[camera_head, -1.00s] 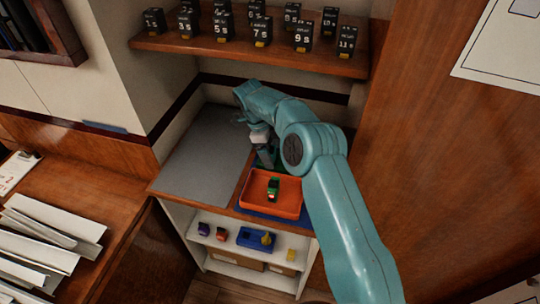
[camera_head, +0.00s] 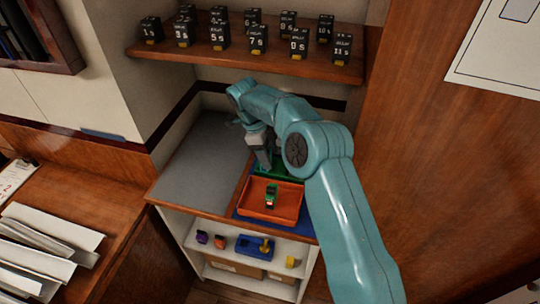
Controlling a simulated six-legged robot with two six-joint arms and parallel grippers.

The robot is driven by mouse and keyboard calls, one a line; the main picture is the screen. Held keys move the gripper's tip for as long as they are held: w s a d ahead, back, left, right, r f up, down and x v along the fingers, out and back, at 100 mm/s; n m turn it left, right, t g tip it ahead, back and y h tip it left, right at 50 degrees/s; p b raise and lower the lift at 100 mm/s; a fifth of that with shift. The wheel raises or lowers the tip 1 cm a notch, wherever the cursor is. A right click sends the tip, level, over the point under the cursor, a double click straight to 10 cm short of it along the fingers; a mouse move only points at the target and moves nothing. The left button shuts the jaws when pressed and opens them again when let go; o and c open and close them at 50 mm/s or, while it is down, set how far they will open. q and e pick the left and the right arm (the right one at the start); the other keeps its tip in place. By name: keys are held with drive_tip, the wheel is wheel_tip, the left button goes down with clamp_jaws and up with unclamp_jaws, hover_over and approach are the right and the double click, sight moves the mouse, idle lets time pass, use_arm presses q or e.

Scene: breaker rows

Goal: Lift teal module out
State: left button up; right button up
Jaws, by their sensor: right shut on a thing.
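My right gripper (camera_head: 264,160) is low over the back of the counter, behind the orange tray (camera_head: 245,207). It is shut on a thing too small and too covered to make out. A green surface (camera_head: 292,168), perhaps a tray, shows beside the fingers behind the orange tray. A small green and black piece with a red spot (camera_head: 271,196) lies in the orange tray, apart from the gripper. I cannot pick out a teal module for certain. My left gripper is not in view.
Numbered black blocks (camera_head: 258,38) stand on the wooden shelf (camera_head: 180,50) above. The grey counter top (camera_head: 203,165) on the left is clear. A blue tray (camera_head: 256,246) and small coloured pieces sit on the white shelf below. Papers (camera_head: 45,240) lie on the left desk.

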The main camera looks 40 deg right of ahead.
drive_tip(key=s+a+b, duration=0.2)
drive_tip(key=a+b, duration=0.1)
drive_tip(key=s+a+b, duration=0.3)
drive_tip(key=s+a+f+b, duration=0.1)
drive_tip(key=s+a+b, duration=0.2)
drive_tip(key=a+b, duration=0.1)
drive_tip(key=shift+s, duration=0.1)
drive_tip(key=s+a+b, duration=1)
drive_tip(key=a+b, duration=0.1)
drive_tip(key=a, duration=0.1)
wheel_tip(320, 180, up, 6)
drive_tip(key=s+a, duration=0.1)
drive_tip(key=shift+s, duration=0.15)
idle(0.4)
drive_tip(key=shift+f, duration=0.1)
